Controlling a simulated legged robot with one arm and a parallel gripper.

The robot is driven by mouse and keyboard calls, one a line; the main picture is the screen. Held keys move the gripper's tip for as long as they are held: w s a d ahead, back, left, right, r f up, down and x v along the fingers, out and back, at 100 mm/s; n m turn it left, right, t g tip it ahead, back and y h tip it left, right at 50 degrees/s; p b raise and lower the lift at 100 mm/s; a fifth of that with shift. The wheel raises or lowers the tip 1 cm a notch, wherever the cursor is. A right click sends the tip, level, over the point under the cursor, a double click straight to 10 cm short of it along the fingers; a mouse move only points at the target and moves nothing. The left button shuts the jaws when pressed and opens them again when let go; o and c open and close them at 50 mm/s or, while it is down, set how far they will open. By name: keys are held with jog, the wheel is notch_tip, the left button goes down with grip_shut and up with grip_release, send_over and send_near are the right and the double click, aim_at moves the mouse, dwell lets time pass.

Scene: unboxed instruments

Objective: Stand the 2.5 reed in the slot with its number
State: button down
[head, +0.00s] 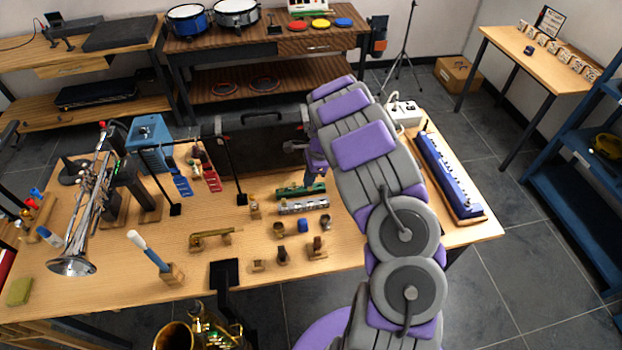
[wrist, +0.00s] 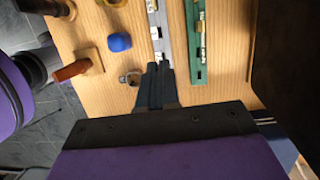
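My gripper (wrist: 156,72) points down at the table in the wrist view, its two dark fingers close together with nothing visible between them. In the head view my gripper (head: 305,152) shows partly behind my arm. A grey strip with pale labels (head: 304,207) lies on the table, and its end shows just beyond the fingertips in the wrist view (wrist: 155,25). A green strip with pale labels (head: 301,190) lies beside it, also in the wrist view (wrist: 196,45). The numbers are too small to read. I cannot make out the 2.5 reed or tell which strip has its slot.
A blue block (head: 303,226), a metal ring-like piece (head: 326,222) and small wooden-based pieces (head: 282,254) stand near the strips.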

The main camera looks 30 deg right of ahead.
aim_at(311, 190)
jog(key=f+b, duration=0.1)
jog(key=f, duration=0.1)
jog(key=d+f+b, duration=0.1)
jog(key=f, duration=0.1)
jog(key=shift+s+f, duration=0.1)
jog(key=shift+f, duration=0.35)
jog(key=shift+a+f, duration=0.15)
jog(key=shift+a, duration=0.65)
jog(key=shift+d, duration=0.7)
jog(key=shift+a, duration=0.45)
jog(key=shift+d+p, duration=0.35)
jog(key=shift+p, duration=0.05)
